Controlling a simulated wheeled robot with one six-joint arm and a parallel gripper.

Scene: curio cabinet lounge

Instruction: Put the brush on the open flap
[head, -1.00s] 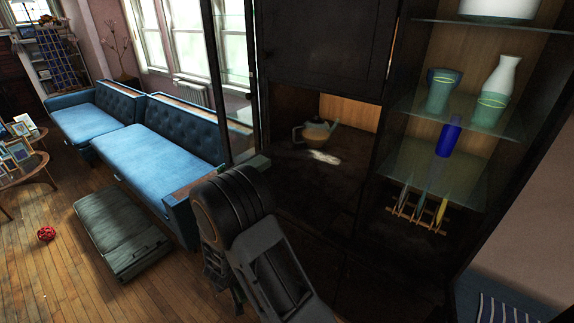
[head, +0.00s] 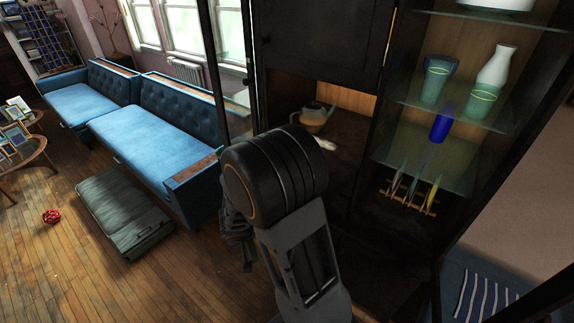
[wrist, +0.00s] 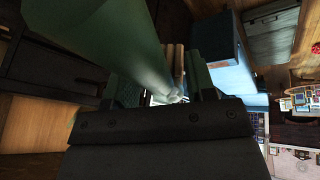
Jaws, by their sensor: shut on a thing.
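My gripper (wrist: 168,94) is shut on a long green tapered thing, which I take to be the brush (wrist: 105,35). In the wrist view its wide end reaches to the upper left and its pale narrow end sits between the fingers. In the head view my arm hides the fingers and the held thing. The open flap (head: 350,162) seems to be the dark level surface at the cabinet's middle opening, beyond my arm. My arm covers much of it, so its front edge is unclear. A pale patch near the teapot cannot be made out.
A teapot (head: 314,117) stands in the cabinet opening. Glass shelves at right hold a white and green vase (head: 492,82), a green cup (head: 434,80) and a blue vessel (head: 440,125). A blue sofa (head: 160,140), green case (head: 122,212) and red ball (head: 51,217) are at left.

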